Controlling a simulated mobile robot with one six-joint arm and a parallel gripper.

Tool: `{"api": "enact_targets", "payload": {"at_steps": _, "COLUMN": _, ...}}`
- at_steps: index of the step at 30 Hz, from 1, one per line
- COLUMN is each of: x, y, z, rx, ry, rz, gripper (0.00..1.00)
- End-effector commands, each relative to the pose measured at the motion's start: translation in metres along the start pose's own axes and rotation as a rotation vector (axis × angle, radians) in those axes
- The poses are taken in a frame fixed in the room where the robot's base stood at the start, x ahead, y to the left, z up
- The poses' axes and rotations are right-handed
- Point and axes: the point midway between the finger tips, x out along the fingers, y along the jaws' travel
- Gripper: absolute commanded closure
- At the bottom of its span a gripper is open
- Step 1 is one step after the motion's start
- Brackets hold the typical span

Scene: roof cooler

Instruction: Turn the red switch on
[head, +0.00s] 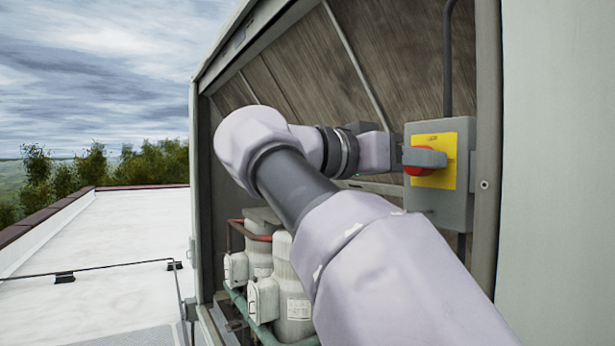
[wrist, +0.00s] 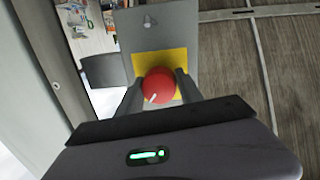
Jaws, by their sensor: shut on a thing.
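The red switch (head: 413,166) is a round knob on a yellow plate (head: 436,176), on the front of a grey box (head: 440,213) at the right side of the cabinet opening. In the wrist view the red knob (wrist: 158,86) shows a short white mark at its lower left. My gripper (wrist: 159,88) has its two dark fingers on either side of the knob and is shut on it. In the head view one finger covers part of the knob, and my arm reaches in from the lower right.
Below the arm stand white compressor tanks (head: 292,285) with red and green pipes. A cabinet post (head: 487,150) stands just right of the switch box. A conduit (head: 447,60) rises above the box. White roof (head: 110,250) lies open at the left.

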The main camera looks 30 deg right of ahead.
Motion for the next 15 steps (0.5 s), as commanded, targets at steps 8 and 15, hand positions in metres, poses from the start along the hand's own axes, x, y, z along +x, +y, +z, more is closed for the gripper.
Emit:
{"api": "enact_targets", "payload": {"at_steps": 8, "x": 0.0002, "y": 0.0002, "z": 0.0016, "rx": 0.260, "ry": -0.016, "rz": -0.018, "gripper": 0.97}}
{"api": "enact_targets", "payload": {"at_steps": 15, "x": 0.0002, "y": 0.0002, "z": 0.0008, "rx": 0.476, "ry": -0.031, "rz": -0.033, "gripper": 0.97}}
